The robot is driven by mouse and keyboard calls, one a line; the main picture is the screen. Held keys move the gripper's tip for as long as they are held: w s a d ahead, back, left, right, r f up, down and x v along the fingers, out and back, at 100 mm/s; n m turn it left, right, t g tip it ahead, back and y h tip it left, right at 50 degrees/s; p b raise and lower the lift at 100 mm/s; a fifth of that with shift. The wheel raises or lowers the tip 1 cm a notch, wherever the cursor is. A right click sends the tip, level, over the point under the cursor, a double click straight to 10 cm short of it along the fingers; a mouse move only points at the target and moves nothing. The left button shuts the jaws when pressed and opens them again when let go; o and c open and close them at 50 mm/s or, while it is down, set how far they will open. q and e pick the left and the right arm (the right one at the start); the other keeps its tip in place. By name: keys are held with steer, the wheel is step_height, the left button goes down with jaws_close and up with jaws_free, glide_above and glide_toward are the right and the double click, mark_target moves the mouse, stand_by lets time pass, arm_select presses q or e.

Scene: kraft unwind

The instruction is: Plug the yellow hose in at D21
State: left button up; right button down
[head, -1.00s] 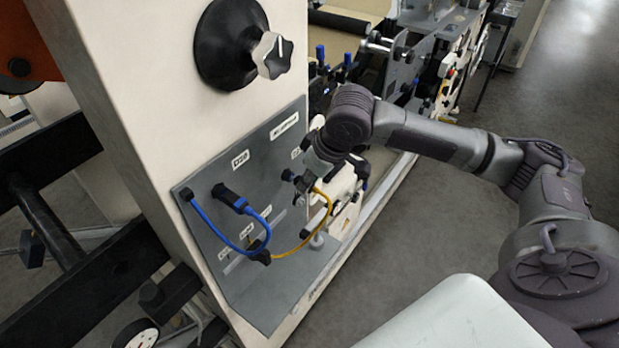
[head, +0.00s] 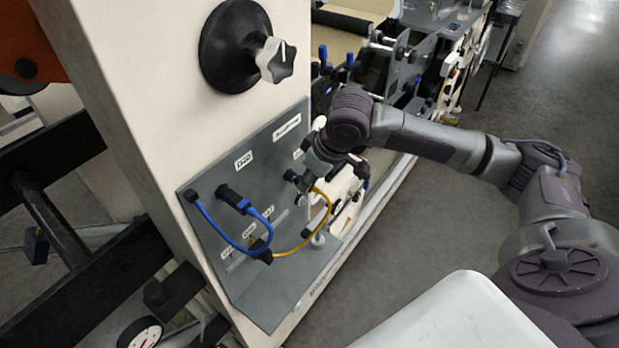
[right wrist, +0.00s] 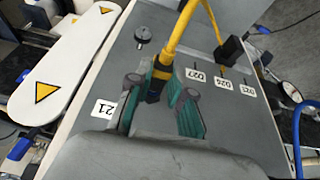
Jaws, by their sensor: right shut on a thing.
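The yellow hose (head: 318,232) shows in the head view as a loop from my right gripper (head: 303,187) down to a black fitting low on the grey panel. In the right wrist view, the yellow hose (right wrist: 180,30) ends in a dark plug (right wrist: 155,84) between the teal-padded fingers of my right gripper (right wrist: 160,104), which is shut on it. The plug is at the panel, beside a white label (right wrist: 103,109) reading "21". Fingers hide the plug's tip, so I cannot tell whether it is seated. My left gripper is not in view.
A blue hose (head: 222,236) loops on the grey panel (head: 265,300) left of the yellow one, with a plug by the D20 label (head: 243,160). Open floor (head: 440,230) lies to the right.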

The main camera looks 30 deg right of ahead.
steer(key=c, duration=1)
jaws_free()
